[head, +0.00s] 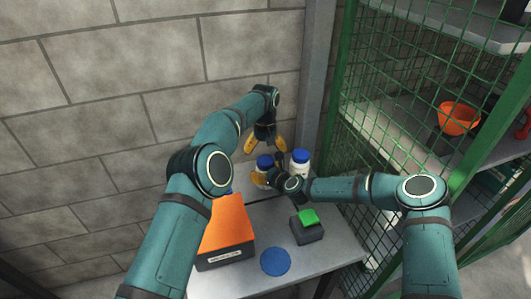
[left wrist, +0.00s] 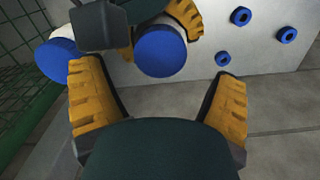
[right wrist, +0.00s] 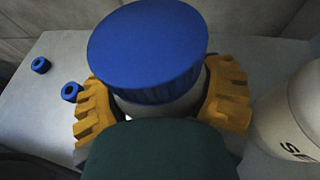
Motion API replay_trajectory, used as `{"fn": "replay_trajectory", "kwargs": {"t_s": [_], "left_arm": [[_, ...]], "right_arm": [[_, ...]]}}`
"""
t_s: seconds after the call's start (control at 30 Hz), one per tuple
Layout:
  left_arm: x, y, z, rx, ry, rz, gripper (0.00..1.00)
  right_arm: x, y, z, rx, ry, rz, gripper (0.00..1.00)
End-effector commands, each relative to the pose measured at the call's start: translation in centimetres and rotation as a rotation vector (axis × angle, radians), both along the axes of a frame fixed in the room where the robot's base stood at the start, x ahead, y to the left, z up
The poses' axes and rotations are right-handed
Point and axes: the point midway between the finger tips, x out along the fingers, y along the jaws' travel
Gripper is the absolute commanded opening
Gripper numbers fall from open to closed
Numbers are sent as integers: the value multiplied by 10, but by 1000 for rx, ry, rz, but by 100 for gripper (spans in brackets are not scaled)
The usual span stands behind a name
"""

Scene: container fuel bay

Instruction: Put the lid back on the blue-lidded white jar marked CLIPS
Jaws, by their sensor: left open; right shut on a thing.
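A white jar with a blue lid (head: 264,161) is gripped by my right gripper (head: 263,178). In the right wrist view, its yellow fingers press the jar's sides and the blue lid (right wrist: 147,45) sits on top, looking slightly tilted; I cannot tell if it is fully seated. The jar's marking is hidden. My left gripper (head: 266,148) is open and empty above it, fingers pointing down. In the left wrist view, the held jar's lid (left wrist: 160,50) shows just beyond and between the open fingers.
A second white jar with a blue lid (head: 300,161) stands close at right, its lettering partly cut off. Small blue rings (left wrist: 241,17) lie on the table. An orange-topped box (head: 229,222), a green-topped dark block (head: 308,223) and a flat blue disc (head: 275,261) are nearer. A green mesh cage (head: 350,170) borders the right.

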Motion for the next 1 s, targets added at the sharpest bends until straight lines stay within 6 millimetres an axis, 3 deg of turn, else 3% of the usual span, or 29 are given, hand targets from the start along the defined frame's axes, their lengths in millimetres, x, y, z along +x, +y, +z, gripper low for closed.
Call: {"fn": "replay_trajectory", "kwargs": {"t_s": [0.23,0.6,1.0], "left_arm": [[0,1,3,5,5,47,91],[0,1,30,8,5,258,91],[1,1,35,4,3,290,91]], "right_arm": [[0,0,0,0,0,0,0],[0,0,0,0,0,0,0],[0,0,0,0,0,0,0]]}}
